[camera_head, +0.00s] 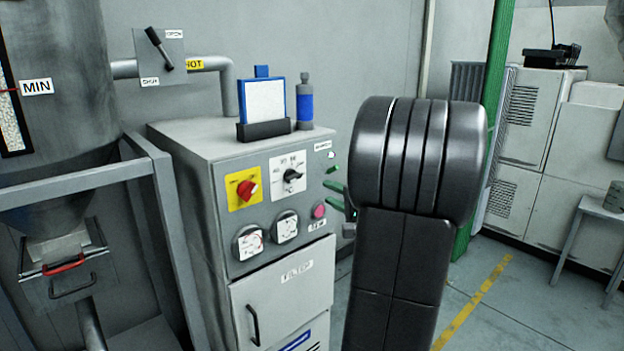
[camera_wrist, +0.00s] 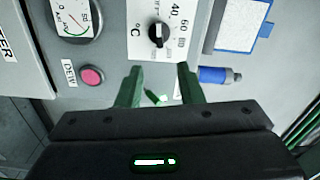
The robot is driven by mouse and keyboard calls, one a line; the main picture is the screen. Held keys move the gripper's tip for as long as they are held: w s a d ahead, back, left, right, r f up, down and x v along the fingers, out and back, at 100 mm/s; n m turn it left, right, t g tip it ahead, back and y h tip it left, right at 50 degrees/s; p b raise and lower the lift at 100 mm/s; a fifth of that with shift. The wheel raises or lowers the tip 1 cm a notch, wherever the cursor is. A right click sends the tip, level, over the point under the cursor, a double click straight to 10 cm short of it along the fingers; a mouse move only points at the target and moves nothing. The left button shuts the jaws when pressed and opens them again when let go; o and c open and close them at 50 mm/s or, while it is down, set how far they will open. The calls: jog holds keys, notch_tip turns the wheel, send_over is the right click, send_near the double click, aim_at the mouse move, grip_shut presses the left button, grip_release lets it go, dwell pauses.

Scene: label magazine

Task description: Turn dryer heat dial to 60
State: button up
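The heat dial is a black knob (camera_head: 291,175) on a white plate, high on the front of the grey dryer cabinet (camera_head: 263,265). It also shows in the wrist view (camera_wrist: 158,34), where the plate appears turned, with °C, 40 and 60 printed around the knob. I cannot read its exact setting. My gripper (camera_head: 333,178) is to the right of the panel in the head view. In the wrist view my gripper (camera_wrist: 158,82) has its two green fingers apart and nothing between them. The knob lies beyond the fingertips, roughly in line with the gap, apart from them.
A red switch on a yellow plate (camera_head: 247,189) sits left of the dial. Two gauges (camera_head: 286,227) and a pink button (camera_head: 319,211) are below. A blue-framed pad (camera_head: 264,100) and a blue-banded bottle (camera_head: 305,104) stand on top. The filter door (camera_head: 285,295) is shut.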

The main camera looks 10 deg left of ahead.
aim_at(297, 178)
jog(key=p+x, duration=0.2)
jog(key=x, duration=1)
jog(key=shift+w+a, duration=0.1)
jog(key=shift+a, duration=0.1)
grip_shut()
